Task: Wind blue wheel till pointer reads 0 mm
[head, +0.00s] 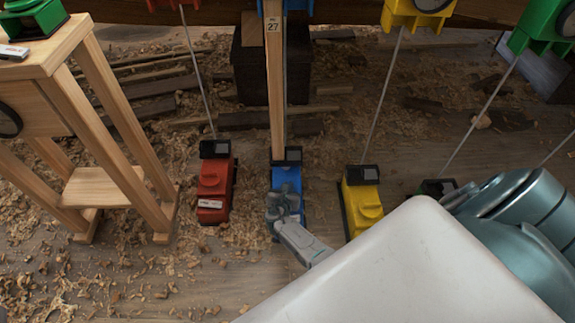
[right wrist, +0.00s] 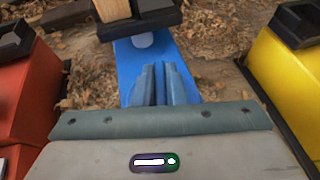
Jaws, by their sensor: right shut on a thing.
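A blue unit (head: 290,212) stands on the floor between a red and a yellow one, with a black block at its far end. It also shows in the right wrist view (right wrist: 125,67). My right gripper (head: 285,203) reaches down over the blue unit from the lower right. Its fingers (right wrist: 163,84) are close together, shut on a part of the blue unit, which I take to be the blue wheel; they hide most of it. I cannot make out a pointer or a millimetre scale. My left gripper is not in view.
A wooden post (head: 275,95) tagged 27 rises behind the blue unit. The red unit (head: 213,190) and yellow unit (head: 363,205) stand close on either side, with thin rods going up. A wooden stand (head: 120,120) is at the left. Shavings litter the floor.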

